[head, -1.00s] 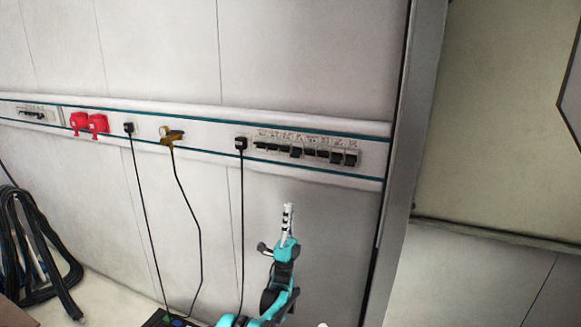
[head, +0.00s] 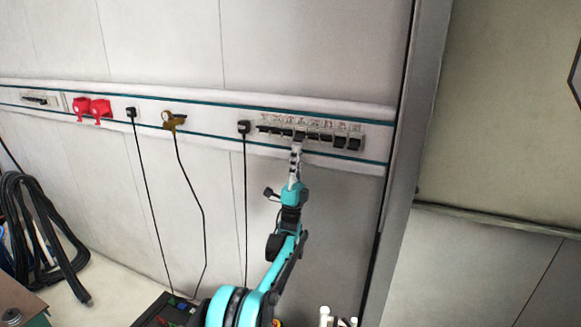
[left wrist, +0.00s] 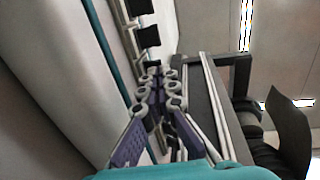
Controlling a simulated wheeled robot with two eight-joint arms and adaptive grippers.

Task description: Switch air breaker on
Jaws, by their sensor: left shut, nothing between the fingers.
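A row of several black breaker switches (head: 327,139) sits on the wall rail, under small labels too blurred to read. I cannot tell which one is the air breaker. Some levers stand at different heights. My left gripper (head: 296,150) is shut and empty, pointing up from below at a switch (head: 300,136) near the middle of the row. I cannot tell whether the tip touches it. In the left wrist view the closed fingers (left wrist: 160,88) reach up toward the rail, with black switches (left wrist: 148,37) just beyond them. My right gripper is not in view.
Left along the rail are a black plug (head: 244,127) with a hanging cable, a brass fitting (head: 174,121) and red sockets (head: 92,107). A grey post (head: 405,150) stands right of the row. Coiled black hose (head: 42,235) hangs at far left.

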